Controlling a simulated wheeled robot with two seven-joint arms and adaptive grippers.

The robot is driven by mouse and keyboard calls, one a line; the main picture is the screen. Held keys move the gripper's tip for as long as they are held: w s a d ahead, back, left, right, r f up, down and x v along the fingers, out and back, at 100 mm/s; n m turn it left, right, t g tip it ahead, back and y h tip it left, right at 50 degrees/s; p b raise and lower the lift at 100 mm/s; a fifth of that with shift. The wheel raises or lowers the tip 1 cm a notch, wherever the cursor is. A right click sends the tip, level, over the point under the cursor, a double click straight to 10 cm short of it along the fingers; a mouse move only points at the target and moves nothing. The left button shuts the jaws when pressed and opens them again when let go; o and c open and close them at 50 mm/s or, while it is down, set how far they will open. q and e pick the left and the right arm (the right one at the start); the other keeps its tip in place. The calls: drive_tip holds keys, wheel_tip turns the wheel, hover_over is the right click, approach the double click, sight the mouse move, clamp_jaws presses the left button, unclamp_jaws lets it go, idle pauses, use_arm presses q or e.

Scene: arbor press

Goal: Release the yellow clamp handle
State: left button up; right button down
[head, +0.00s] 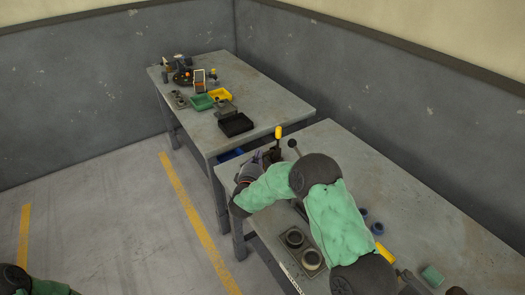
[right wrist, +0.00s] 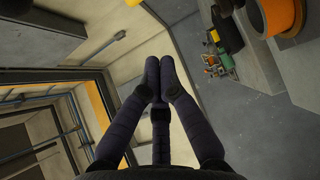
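The yellow clamp handle (head: 278,132) stands upright at the far left end of the near bench in the head view. An orange-yellow rounded piece (right wrist: 278,14) at the top right of the right wrist view looks like a close part of it, but I cannot tell for sure. My right gripper (head: 257,156) is just left of the handle and apart from it. In the right wrist view its two dark fingers (right wrist: 159,65) meet at the tips with nothing visible between them. My left gripper is out of view; only part of my left arm shows at the bottom left.
The near bench (head: 440,225) holds a dark ball-ended lever (head: 293,144), a plate with dark rings (head: 295,238), blue-rimmed cups (head: 377,228) and a green block (head: 432,274). The far bench (head: 210,68) carries a black tray (head: 235,124) plus green and yellow bins. Open floor lies left.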

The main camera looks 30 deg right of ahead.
sight(279, 133)
drive_tip(key=s+d+b+x, duration=0.1)
drive_tip(key=d+b+x, duration=0.1)
drive_tip(key=x, duration=0.9)
drive_tip(key=shift+s+b, duration=0.35)
drive_tip(key=shift+b, duration=0.5)
drive_tip(key=shift+d, duration=0.1)
drive_tip(key=d+r+m+g+y+p, duration=0.1)
drive_tip(key=d+p, duration=0.1)
drive_tip(key=p, duration=0.4)
drive_tip(key=shift+d+r+m+y, duration=0.15)
drive_tip(key=shift+r+m+y, duration=0.15)
drive_tip(key=shift+m, duration=0.1)
drive_tip(key=shift+w+d+f+p, duration=0.1)
drive_tip(key=shift+d+p, duration=0.35)
drive_tip(key=shift+p, duration=0.45)
drive_tip(key=shift+d+f, duration=0.1)
drive_tip(key=shift+d, duration=0.25)
